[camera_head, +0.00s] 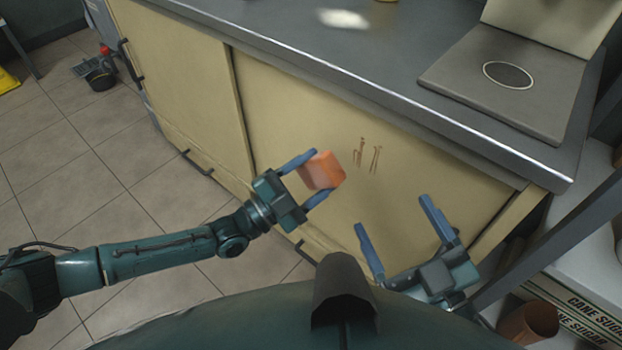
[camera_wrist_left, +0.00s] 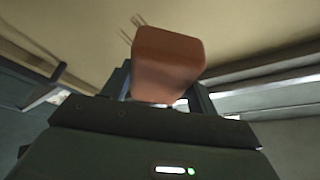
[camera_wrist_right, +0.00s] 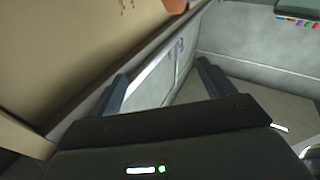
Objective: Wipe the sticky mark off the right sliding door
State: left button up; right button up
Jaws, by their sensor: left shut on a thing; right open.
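The right sliding door (camera_head: 290,120) is cream-coloured and carries a brown, streaky sticky mark (camera_head: 368,155) on its upper middle. The mark also shows at the top of the left wrist view (camera_wrist_left: 130,28). My left gripper (camera_head: 313,172) is shut on an orange sponge-like block (camera_head: 322,170), which fills the middle of the left wrist view (camera_wrist_left: 168,62). The block is just left of the mark in the head view; I cannot tell whether it touches the door. My right gripper (camera_head: 393,218) is open and empty, in front of the door's lower right part.
A grey metal counter (camera_head: 400,75) runs above the doors, with a flat plate (camera_head: 510,75) on it at right. The left door (camera_head: 180,85) is beside the right one. A brown pot (camera_head: 530,322) and a cane sugar box (camera_head: 585,325) are at lower right. Tiled floor lies open at left.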

aim_at(352, 145)
pick_arm(q)
jog(key=shift+w+d+f+b, duration=0.1)
jog(key=shift+w+d+b, duration=0.75)
jog(key=shift+w, duration=0.3)
jog(key=shift+w+d+b, duration=0.45)
jog(key=shift+w+d, duration=0.2)
jog(key=shift+w, duration=0.2)
pick_arm(e)
jog(key=shift+w+a+m+y, duration=0.1)
jog(key=shift+a+m+y, duration=0.2)
jog(key=shift+m, duration=0.1)
pick_arm(q)
jog(key=shift+w+d+b, duration=0.45)
jog(key=shift+w+d, duration=0.05)
jog(key=shift+w, duration=0.2)
pick_arm(e)
jog(key=shift+f, duration=0.45)
jog(key=shift+r, duration=0.1)
